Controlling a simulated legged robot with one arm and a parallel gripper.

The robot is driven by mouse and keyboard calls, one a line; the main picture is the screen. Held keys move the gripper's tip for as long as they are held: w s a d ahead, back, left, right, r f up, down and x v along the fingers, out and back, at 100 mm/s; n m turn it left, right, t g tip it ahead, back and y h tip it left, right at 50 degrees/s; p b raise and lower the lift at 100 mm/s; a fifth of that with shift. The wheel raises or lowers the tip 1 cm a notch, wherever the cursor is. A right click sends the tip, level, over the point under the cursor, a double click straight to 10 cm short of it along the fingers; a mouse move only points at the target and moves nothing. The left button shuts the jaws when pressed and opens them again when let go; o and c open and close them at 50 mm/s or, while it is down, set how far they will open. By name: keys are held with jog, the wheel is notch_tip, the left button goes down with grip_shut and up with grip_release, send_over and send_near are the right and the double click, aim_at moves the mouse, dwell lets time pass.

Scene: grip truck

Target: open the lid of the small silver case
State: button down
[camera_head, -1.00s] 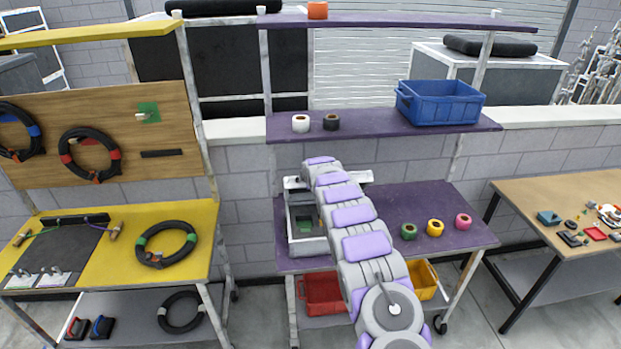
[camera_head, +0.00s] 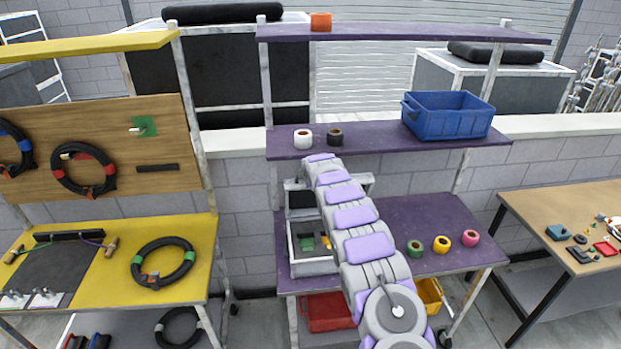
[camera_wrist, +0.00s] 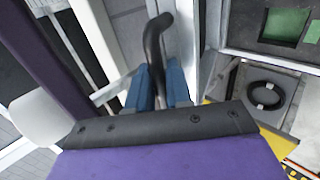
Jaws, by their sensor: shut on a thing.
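The small silver case (camera_head: 313,267) stands on the purple bench to the left of my arm. Its lid (camera_head: 299,199) is raised at the back, dark inside, and partly hidden by my arm. Green and yellow pieces show in the case. In the wrist view, my gripper (camera_wrist: 160,88) has its blue fingers closed around a black curved handle (camera_wrist: 157,35). In the head view my arm hides the gripper.
Green (camera_head: 415,248), yellow (camera_head: 442,244) and pink (camera_head: 470,237) tape rolls lie right of my arm. A purple shelf (camera_head: 370,142) above holds white and black rolls and a blue crate (camera_head: 449,114). A yellow bench (camera_head: 110,270) stands left.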

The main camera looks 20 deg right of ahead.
dwell(0.3)
jog(key=c, duration=1.2)
grip_release()
jog(key=shift+f, duration=0.1)
jog(key=shift+s, duration=0.1)
jog(key=shift+s+a+r, duration=0.1)
jog(key=shift+s+r, duration=0.2)
jog(key=shift+r, duration=0.1)
jog(key=b+v, duration=0.2)
jog(key=v, duration=1.4)
jog(key=shift+r, duration=0.2)
jog(key=shift+s+a, duration=0.1)
